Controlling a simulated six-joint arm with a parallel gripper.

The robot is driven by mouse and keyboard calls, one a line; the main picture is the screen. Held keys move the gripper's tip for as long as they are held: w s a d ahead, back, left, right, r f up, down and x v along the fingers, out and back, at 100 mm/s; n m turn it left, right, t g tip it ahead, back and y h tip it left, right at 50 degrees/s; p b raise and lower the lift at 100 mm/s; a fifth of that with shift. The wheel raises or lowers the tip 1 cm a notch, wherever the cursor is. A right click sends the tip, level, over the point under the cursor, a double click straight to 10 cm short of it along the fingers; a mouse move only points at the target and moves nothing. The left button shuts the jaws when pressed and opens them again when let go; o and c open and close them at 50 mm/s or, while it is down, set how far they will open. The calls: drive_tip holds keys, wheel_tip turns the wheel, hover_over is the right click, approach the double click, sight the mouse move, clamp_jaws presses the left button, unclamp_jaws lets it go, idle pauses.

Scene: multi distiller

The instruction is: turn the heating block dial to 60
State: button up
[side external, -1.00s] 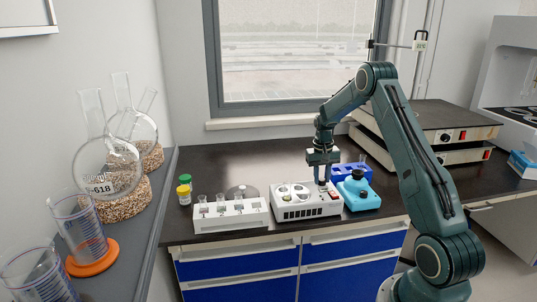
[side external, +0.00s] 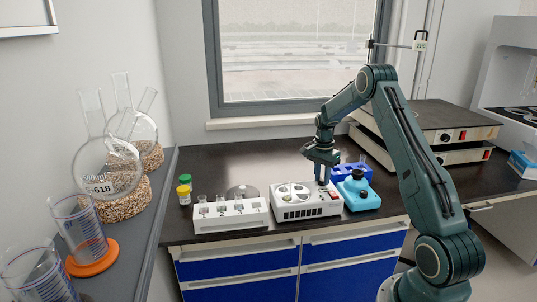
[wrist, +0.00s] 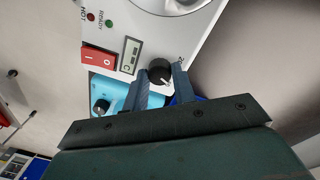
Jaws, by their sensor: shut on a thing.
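The white heating block (side external: 306,210) stands on the dark bench, with round wells on its top. In the wrist view its panel (wrist: 122,18) shows the black dial (wrist: 160,70) with a white pointer mark, beside a small display (wrist: 130,55) whose digits I cannot read for sure. My gripper (side external: 321,182) points down over the block's right end. In the wrist view my gripper (wrist: 162,82) has one finger on each side of the dial and is shut on it. Most of the dial's scale is out of sight or too small to read.
A red switch (wrist: 97,58) sits near the display. A white tube holder (side external: 230,217) is on the left.

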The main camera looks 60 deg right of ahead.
drive_tip(key=m, duration=0.4)
drive_tip(key=shift+m, duration=0.3)
idle(0.4)
drive_tip(key=o, duration=1)
drive_tip(key=shift+r, duration=0.1)
drive_tip(key=r, duration=1.3)
drive_tip(key=shift+w+d+r, duration=0.25)
drive_tip(key=shift+r, duration=0.1)
